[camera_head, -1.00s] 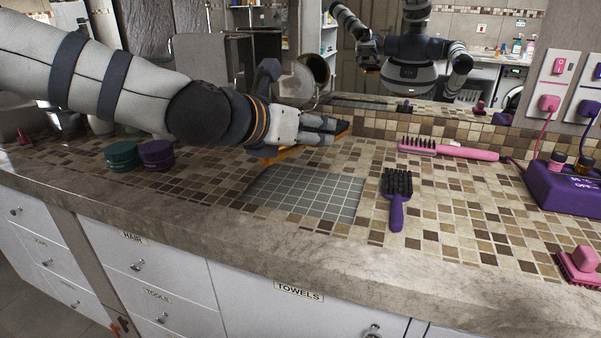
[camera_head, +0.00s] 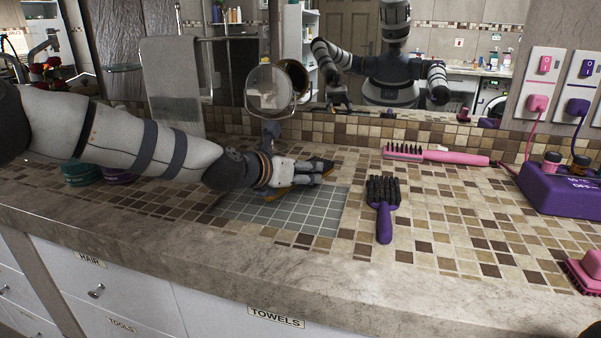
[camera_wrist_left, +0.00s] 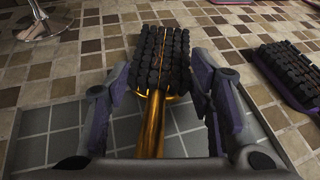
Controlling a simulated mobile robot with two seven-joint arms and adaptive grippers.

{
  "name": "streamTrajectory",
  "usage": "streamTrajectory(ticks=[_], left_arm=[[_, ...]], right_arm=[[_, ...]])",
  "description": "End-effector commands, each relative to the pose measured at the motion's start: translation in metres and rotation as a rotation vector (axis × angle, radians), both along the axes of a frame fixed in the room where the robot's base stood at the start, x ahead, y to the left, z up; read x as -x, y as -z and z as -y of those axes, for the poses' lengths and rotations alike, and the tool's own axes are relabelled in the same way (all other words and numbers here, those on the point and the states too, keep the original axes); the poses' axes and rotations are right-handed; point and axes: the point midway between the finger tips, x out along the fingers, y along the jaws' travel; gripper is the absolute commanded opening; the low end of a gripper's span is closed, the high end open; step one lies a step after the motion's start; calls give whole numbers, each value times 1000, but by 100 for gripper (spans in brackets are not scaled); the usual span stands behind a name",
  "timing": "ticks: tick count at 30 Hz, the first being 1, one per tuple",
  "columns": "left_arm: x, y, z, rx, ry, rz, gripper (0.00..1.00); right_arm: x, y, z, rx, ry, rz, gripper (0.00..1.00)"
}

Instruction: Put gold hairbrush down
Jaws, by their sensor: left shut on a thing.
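My left gripper (camera_head: 318,170) reaches in from the left, low over the back edge of the grey tiled patch (camera_head: 318,222). It is shut on the gold hairbrush (camera_head: 275,194), which is mostly hidden behind the gripper in the head view. In the left wrist view, the gold handle (camera_wrist_left: 152,128) runs between the two fingers (camera_wrist_left: 158,100), and the dark bristles (camera_wrist_left: 160,62) face the camera. The brush is over or on the grey patch; I cannot tell whether it touches. My right gripper is not directly in view.
A purple hairbrush (camera_head: 384,222) lies just right of the grey patch. A pink brush (camera_head: 455,158) lies behind it, near the mirror wall. A purple box (camera_head: 565,188) stands at the right. A round mirror (camera_head: 268,90) stands behind.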

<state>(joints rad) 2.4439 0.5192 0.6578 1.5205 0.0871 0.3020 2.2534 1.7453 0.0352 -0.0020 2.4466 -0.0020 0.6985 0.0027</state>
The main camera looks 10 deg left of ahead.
Motion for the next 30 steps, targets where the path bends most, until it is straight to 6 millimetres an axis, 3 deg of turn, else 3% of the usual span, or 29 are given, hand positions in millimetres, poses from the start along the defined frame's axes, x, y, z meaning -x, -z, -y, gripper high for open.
streamTrajectory(ticks=[10, 11, 13, 24, 30], left_arm=[[0, 3, 0, 1, 0, 1, 0], [1, 3, 0, 0, 0, 1, 53], [1, 2, 0, 0, 0, 1, 69], [0, -6, 0, -2, 0, 6, 69], [38, -27, -14, 4, -2, 10, 69]], right_arm=[[1, 1, 0, 0, 0, -4, 40], [1, 1, 0, 0, 0, -3, 40], [1, 1, 0, 0, 0, -2, 40], [-2, -2, 0, 0, -1, 6, 40], [-12, -13, 0, 0, 0, 40, 40]])
